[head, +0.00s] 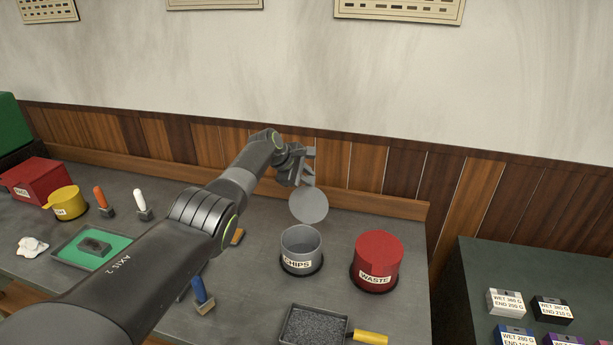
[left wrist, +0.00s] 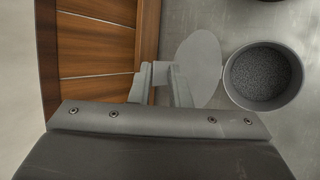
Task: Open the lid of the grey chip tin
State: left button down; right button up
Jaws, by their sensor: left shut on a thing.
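The grey chip tin (head: 301,262), labelled CHIPS, stands upright on the bench, its top uncovered. In the left wrist view the open tin (left wrist: 232,80) shows dark grey granules inside. Its round grey lid (head: 309,206) is off the tin, raised behind its rim. My left gripper (head: 307,176) is shut on the lid's edge, behind the tin. In the left wrist view the lid (left wrist: 204,66) is beside the tin; whether the two touch is unclear. My right gripper is not in view.
A red WASTE tin (head: 378,252) stands right of the chip tin. A tray of grey granules (head: 314,326) with a yellow-handled tool (head: 370,337) is in front. A wooden backboard (head: 375,203) runs behind.

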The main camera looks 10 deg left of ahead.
pick_arm(q)
jog(key=shift+f, duration=0.1)
jog(key=c, duration=1.8)
grip_release()
jog(key=shift+o, duration=0.8)
jog(key=shift+w, duration=0.15)
